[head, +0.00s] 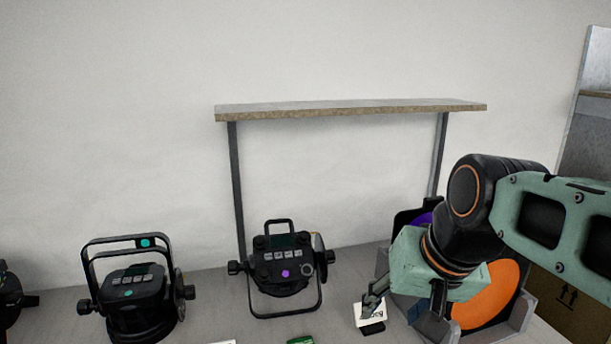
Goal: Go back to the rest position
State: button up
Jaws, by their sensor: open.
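My gripper (405,316) hangs at the lower right, above the grey table, with its fingers pointing down. Its fingers are apart, and I see nothing held between them. A white card (361,313) with dark print shows behind the left finger; I cannot tell whether they touch. A black par can (284,268) with a purple dot stands left of my gripper, apart from it. Another par can (139,303) with a teal dot stands farther left.
A grey holder (526,318) with an orange disc (497,296) and a purple disc stands close behind my gripper, partly hidden. A shelf (350,108) on dark posts rises behind. A cardboard box (562,310) is at right. A par can is cut off at the left edge.

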jog(key=s+f+n+h+p, duration=0.1)
jog(key=s+f, duration=0.1)
jog(key=s, duration=0.5)
notch_tip(320, 180, up, 15)
jog(key=p, duration=1.5)
jog(key=shift+d+f, duration=0.15)
